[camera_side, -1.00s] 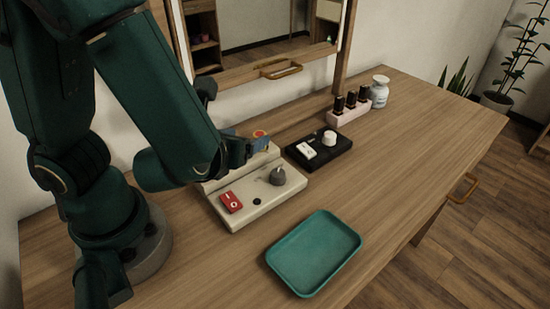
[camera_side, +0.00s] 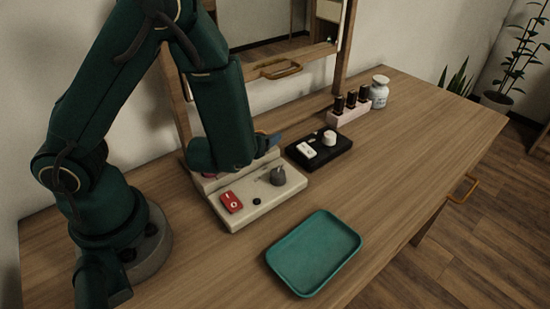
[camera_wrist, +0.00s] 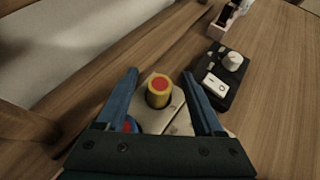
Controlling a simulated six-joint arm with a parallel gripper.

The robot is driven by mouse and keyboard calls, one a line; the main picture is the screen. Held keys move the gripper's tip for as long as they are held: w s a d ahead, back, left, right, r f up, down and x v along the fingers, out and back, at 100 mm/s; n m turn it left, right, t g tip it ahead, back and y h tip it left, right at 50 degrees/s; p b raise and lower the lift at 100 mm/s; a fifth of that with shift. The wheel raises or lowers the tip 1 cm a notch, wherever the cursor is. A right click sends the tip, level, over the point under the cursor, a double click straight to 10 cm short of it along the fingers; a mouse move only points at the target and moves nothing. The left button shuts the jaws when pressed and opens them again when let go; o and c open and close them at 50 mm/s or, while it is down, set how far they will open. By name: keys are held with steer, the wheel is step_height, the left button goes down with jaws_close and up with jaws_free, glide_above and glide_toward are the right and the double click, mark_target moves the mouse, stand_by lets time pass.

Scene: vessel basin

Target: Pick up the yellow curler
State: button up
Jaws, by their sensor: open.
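The yellow curler (camera_wrist: 158,91) stands upright in the cream base (camera_wrist: 177,116), its red round end facing up in the wrist view. My gripper (camera_wrist: 162,76) is open, with one blue finger on each side of the curler and a gap between. In the side view my gripper (camera_side: 270,139) is over the back of the cream base (camera_side: 262,208), and my arm hides the yellow curler there.
On the base's front are a red switch (camera_side: 231,202) and a grey knob (camera_side: 278,176). A black box (camera_side: 320,152) with a white knob stands to the right. A pink holder (camera_side: 349,113) and white jar (camera_side: 379,92) are farther back. An empty green tray (camera_side: 314,253) lies in front.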

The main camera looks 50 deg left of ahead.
steer(key=shift+x, duration=1.55)
jaws_close()
steer(key=shift+r, duration=0.15)
